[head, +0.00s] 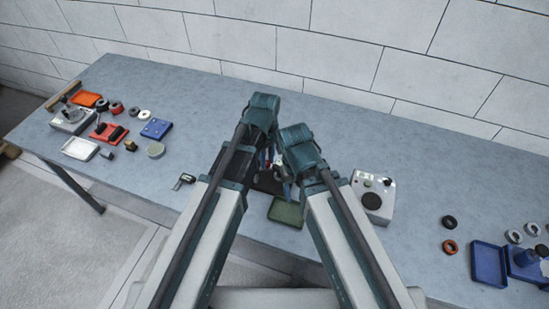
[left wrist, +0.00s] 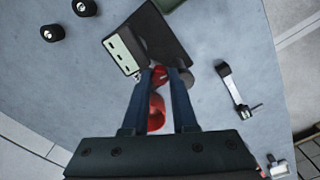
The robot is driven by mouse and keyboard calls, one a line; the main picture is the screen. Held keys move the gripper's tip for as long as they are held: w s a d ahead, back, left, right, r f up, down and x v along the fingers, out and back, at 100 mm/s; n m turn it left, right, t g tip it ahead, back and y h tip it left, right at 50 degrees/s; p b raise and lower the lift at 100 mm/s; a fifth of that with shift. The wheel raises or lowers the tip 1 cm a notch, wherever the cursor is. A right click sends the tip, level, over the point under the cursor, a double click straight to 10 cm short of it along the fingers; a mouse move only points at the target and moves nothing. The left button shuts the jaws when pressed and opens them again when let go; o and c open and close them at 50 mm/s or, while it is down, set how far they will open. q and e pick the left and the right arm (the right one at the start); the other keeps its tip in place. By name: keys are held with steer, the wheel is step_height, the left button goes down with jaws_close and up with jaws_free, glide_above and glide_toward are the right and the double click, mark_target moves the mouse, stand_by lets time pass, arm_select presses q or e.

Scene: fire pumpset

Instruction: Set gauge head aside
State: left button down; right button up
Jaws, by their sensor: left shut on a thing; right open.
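My left gripper (left wrist: 166,82) is shut on a red part (left wrist: 156,108), which shows between its two blue fingers in the left wrist view. I cannot tell for sure whether this red part is the gauge head. A dark block (left wrist: 150,35) with a pale, slotted end face lies just beyond the fingertips. Whether the red part still touches this block is unclear. In the head view the arms largely hide the left gripper (head: 268,164) and the dark block (head: 268,183). My right gripper (head: 287,183) is open beside them, mostly covered by its own arm.
A green tray (head: 286,212) lies near the front edge. A small metal tool (head: 183,181) lies left of it. A white box with a black dial (head: 373,195) stands right. Trays and parts crowd the left end; a blue tray (head: 489,263) and rings lie far right.

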arm_select(q)
steer(key=shift+s+m, duration=0.35)
steer(key=shift+m, duration=0.45)
steer(key=shift+s+a+m, duration=0.4)
steer(key=shift+s+m, duration=0.15)
steer(key=shift+m, duration=1.5)
steer(key=shift+s+a+m, duration=0.35)
steer(key=shift+s+m, duration=0.2)
steer(key=shift+m, duration=1.55)
steer(key=shift+s+a+m, duration=0.4)
steer(key=shift+s+m, duration=0.15)
steer(key=shift+m, duration=1.5)
steer(key=c, duration=0.7)
jaws_free()
